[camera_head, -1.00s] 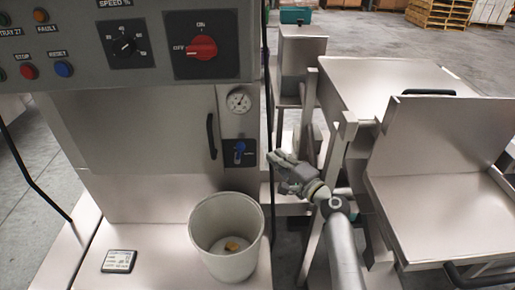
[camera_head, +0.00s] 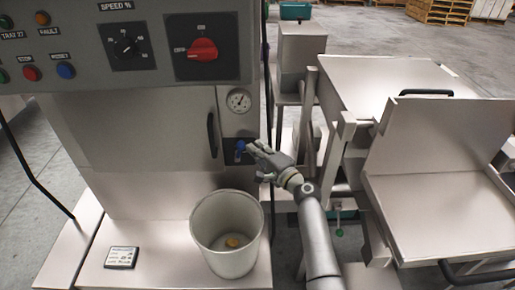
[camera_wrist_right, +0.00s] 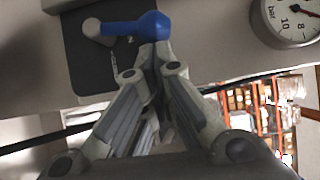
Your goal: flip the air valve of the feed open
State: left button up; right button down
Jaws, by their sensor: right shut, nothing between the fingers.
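The air valve has a blue handle (camera_head: 240,146) on a dark plate below the gauge, on the front of the grey machine. My gripper hides part of the plate in the head view. My left gripper is not in view.
A pressure gauge (camera_head: 239,100) sits just above the valve. A red rotary switch (camera_head: 202,49) is on the panel above. A white bucket (camera_head: 227,235) stands on the ledge below, near my arm. A steel table (camera_head: 385,90) stands to the right.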

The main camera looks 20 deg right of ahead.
jog(key=n+p, duration=0.1)
jog(key=p, duration=0.1)
jog(key=a+r+n+g+p, duration=0.1)
jog(key=p, duration=0.1)
jog(key=shift+w+a+r+h, duration=0.2)
jog(key=shift+a+r+h, duration=0.05)
jog(key=shift+h, duration=0.15)
jog(key=shift+d, duration=0.1)
